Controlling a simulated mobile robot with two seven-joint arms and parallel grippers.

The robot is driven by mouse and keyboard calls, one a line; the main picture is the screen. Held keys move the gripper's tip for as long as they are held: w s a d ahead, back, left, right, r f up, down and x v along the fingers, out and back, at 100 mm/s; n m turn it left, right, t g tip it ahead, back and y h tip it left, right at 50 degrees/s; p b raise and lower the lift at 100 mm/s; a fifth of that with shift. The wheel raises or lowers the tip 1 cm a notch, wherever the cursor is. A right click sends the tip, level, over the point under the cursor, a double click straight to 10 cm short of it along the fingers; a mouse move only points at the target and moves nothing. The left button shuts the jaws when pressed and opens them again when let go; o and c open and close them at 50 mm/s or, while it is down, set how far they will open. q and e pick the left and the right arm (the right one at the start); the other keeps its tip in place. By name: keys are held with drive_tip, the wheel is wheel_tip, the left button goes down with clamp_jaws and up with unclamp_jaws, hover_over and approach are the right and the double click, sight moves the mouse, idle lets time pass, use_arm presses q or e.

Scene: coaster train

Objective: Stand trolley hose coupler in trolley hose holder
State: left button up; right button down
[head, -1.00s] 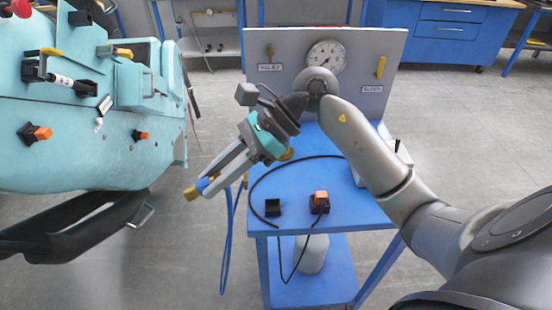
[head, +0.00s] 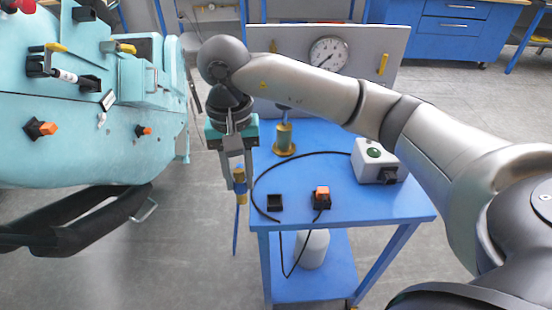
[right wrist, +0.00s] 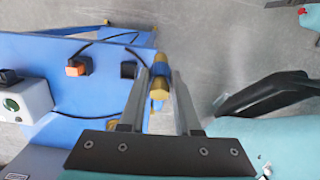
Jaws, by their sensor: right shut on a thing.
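My right gripper (head: 237,174) is shut on the trolley hose coupler (head: 239,187), a yellow and blue fitting, and points down with it. A blue hose hangs below the coupler. They are just off the left edge of the blue trolley. In the right wrist view the coupler (right wrist: 159,87) sits between my two fingers. A brass cylinder on a round base (head: 284,145), which looks like the trolley hose holder, stands on the trolley top at the back left, right of my gripper. Whether it is hollow cannot be told. My left gripper is out of view.
The blue trolley top (head: 330,205) carries an empty black socket (head: 274,203), an orange-topped black socket (head: 321,196), a black cable and a grey box with a green button (head: 374,162). A gauge panel (head: 360,85) stands behind. A teal machine (head: 85,150) is at left.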

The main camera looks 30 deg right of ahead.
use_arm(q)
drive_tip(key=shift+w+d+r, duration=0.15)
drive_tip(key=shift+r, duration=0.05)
use_arm(e)
drive_tip(key=d+n+t, duration=0.4)
drive_tip(key=d+n, duration=0.1)
drive_tip(key=d, duration=0.3)
drive_tip(key=shift+w+f, duration=0.15)
drive_tip(key=shift+f, duration=0.2)
wheel_tip(320, 180, down, 6)
drive_tip(key=b, duration=0.6)
drive_tip(key=shift+r, duration=0.15)
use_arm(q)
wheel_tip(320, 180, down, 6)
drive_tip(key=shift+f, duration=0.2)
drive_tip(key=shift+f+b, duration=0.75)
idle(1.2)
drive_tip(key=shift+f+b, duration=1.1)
use_arm(e)
drive_tip(key=shift+f, duration=1)
